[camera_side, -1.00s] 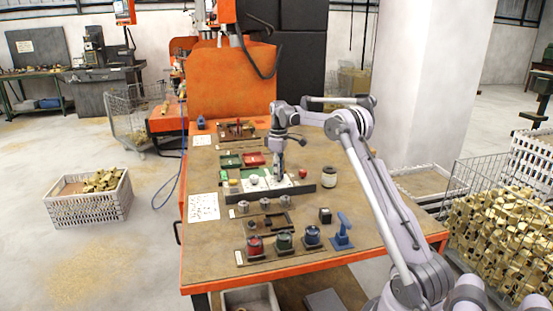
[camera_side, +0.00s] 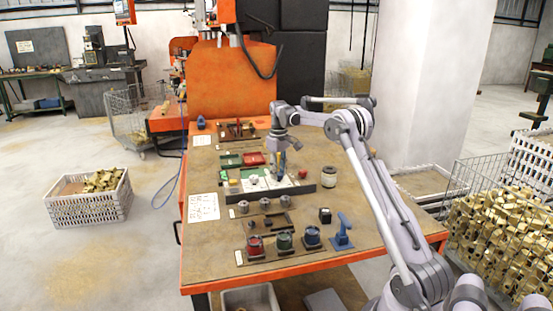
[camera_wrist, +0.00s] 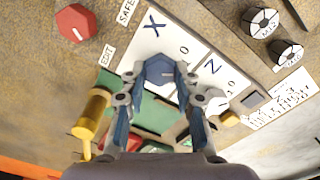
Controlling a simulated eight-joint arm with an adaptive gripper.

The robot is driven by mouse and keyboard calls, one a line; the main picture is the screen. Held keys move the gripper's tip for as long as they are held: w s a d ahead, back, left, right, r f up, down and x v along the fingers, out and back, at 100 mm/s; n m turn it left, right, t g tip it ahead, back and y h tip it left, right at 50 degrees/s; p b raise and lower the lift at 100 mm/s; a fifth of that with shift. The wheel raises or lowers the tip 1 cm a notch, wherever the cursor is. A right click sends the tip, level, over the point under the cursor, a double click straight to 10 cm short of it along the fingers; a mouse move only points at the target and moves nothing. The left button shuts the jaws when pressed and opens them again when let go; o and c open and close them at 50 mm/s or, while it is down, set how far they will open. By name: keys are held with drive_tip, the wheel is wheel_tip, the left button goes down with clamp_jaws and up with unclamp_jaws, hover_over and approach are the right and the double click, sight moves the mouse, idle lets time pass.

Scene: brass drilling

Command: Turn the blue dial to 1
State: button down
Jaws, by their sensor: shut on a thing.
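The blue dial (camera_wrist: 160,72) is a six-sided knob on a white panel (camera_wrist: 148,42) marked X, 0 and Z in the wrist view. My gripper (camera_wrist: 158,88) points down over it, with its two blue-padded fingers shut on either side of the dial. A 1 and a 0 show on the panel to the right of the dial. Which mark the dial points to is unclear. In the side view my gripper (camera_side: 280,180) is at the white panel in the middle of the bench, and its fingers hide the dial.
A red six-sided knob (camera_wrist: 75,22) stands beside the panel, near EDIT and SAFE labels. A yellow cylinder (camera_wrist: 92,112) is close to my left finger. White-topped knobs (camera_wrist: 262,22) stand on the right.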

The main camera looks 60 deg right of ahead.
idle(0.3)
drive_tip(key=c, duration=1)
unclamp_jaws()
wheel_tip(320, 180, up, 12)
drive_tip(key=shift+a, duration=0.1)
